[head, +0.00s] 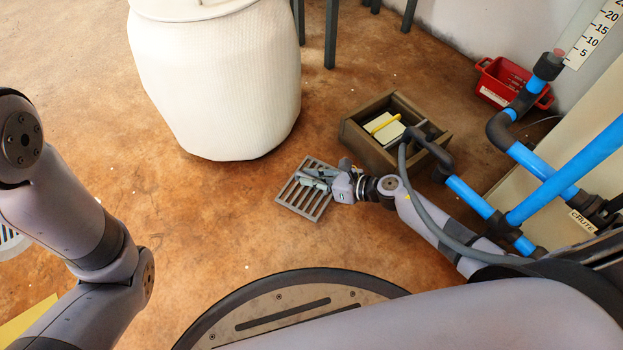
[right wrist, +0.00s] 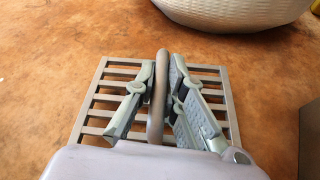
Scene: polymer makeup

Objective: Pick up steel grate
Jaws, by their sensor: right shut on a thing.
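The steel grate (head: 292,197) is a flat grey slatted square with a raised handle. In the head view it is at the middle, over the brown floor. My right gripper (head: 314,180) reaches it from the right. In the right wrist view the grate (right wrist: 104,88) spreads out beyond the fingers, and my right gripper (right wrist: 160,92) is shut on its upright curved handle (right wrist: 158,75). I cannot tell whether the grate touches the floor. My left arm shows at the left of the head view, but its gripper is out of view.
A large white rounded container (head: 215,80) stands behind the grate. A wooden box (head: 365,145) with a yellow-handled item (head: 385,124) is behind my right gripper. A red crate (head: 490,72) and blue pipes (head: 535,165) are at the right. Floor left of the grate is clear.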

